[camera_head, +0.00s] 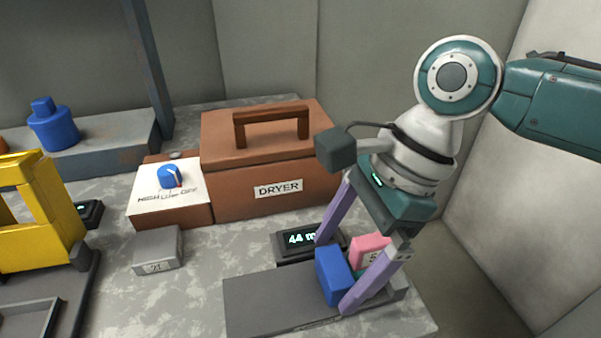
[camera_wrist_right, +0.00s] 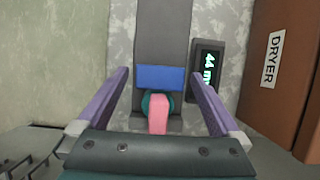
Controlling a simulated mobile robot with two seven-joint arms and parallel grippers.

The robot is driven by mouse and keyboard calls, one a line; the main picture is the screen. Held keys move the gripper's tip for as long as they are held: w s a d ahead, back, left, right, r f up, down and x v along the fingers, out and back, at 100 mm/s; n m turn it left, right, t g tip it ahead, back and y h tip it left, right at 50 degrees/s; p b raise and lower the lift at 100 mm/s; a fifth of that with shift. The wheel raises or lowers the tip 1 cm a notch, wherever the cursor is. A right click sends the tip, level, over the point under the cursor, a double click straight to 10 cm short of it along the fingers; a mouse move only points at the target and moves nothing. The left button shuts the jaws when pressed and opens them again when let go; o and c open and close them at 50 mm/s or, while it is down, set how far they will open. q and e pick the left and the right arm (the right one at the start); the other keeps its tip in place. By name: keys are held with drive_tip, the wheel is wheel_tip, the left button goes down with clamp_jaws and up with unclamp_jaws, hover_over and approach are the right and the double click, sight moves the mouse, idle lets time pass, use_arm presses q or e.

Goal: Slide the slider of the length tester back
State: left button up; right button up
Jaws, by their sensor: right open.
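The length tester (camera_head: 265,305) is a dark grey flat rail at the front right of the bench. It also shows in the wrist view (camera_wrist_right: 162,35). Its blue slider block (camera_head: 333,276) stands on the rail and shows in the wrist view (camera_wrist_right: 160,78). A pink piece (camera_head: 371,249) is behind the slider, close to it; it also shows in the wrist view (camera_wrist_right: 158,115). The tester's black display (camera_head: 295,250) reads about 44 mm. My right gripper (camera_head: 336,273) is open, its purple fingers on either side of the slider. I cannot tell whether they touch it.
A brown dryer box (camera_head: 235,185) with a handle stands behind the tester. A heat control box with a blue knob (camera_head: 169,177) is left of it. A small grey block (camera_head: 158,249) lies on the bench. A yellow frame (camera_head: 45,225) stands at far left. A wall is at the right.

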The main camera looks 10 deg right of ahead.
clamp_jaws()
idle(0.8)
